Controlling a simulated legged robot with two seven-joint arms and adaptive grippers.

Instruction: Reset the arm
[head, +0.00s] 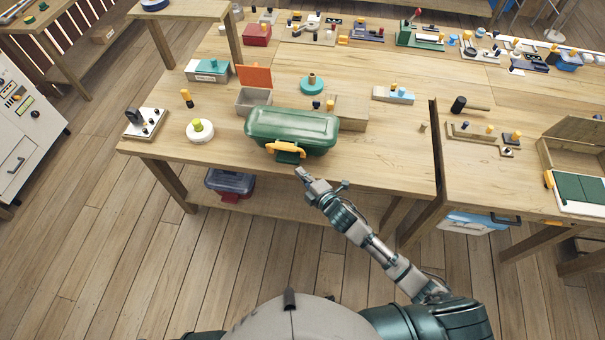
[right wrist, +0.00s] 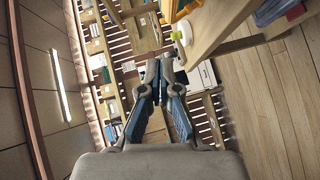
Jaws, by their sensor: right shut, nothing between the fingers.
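My right gripper (head: 303,174) is in front of the green lidded bin (head: 292,128), at the near edge of the wooden table (head: 390,170). The gripper looks apart from the bin. In the right wrist view my right gripper (right wrist: 159,68) has its fingers together with nothing between them. The green bin is closed and has a yellow handle (head: 286,148) on its front. My left gripper is not in view.
A grey box with an open orange lid (head: 255,77) stands behind the green bin. A white round piece (head: 200,131) and a switch plate (head: 145,124) lie to the left. A second table (head: 505,190) stands to the right. A blue-grey toolbox (head: 230,183) sits on the lower shelf.

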